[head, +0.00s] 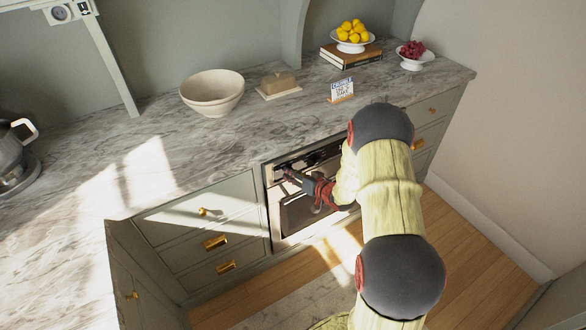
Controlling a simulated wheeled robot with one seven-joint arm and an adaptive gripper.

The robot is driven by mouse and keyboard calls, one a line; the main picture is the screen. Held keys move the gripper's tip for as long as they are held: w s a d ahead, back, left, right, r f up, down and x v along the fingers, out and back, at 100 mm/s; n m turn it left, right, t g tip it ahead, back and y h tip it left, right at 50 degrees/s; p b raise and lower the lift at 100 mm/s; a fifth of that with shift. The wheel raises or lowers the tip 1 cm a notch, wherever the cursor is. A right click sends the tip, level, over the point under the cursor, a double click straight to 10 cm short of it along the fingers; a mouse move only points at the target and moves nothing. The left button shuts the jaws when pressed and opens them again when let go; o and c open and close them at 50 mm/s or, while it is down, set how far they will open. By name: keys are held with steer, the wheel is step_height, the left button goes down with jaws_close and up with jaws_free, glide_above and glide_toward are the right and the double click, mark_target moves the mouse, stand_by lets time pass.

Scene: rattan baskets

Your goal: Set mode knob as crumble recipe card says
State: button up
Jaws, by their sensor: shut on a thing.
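The recipe card (342,90) stands upright in a small wooden holder on the marble counter. It has a blue top line and dark lettering below, too small to read surely. The built-in oven (296,213) sits under the counter, with its control panel (326,153) along the top. My gripper (287,172) reaches the left part of this panel from the right, and its fingers are shut on the mode knob there. The fingers hide the knob, so its setting cannot be read. My arm covers the oven's right side.
A cream bowl (212,91), a butter dish (279,85), lemons on a stand over books (350,55) and a bowl of red fruit (412,54) stand on the counter (180,135). A kettle (14,155) is at far left. Drawers with brass handles (215,242) flank the oven.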

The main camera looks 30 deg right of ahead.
steer(key=shift+d+m+y+p, duration=0.1)
steer(key=shift+m+y+p, duration=0.4)
steer(key=shift+m+p, duration=0.3)
steer(key=shift+f, duration=0.1)
steer(key=o, duration=1.1)
steer(key=shift+c, duration=0.2)
steer(key=shift+o, duration=0.5)
steer(key=shift+s, duration=0.1)
steer(key=v, duration=1.2)
steer(key=shift+f, duration=0.1)
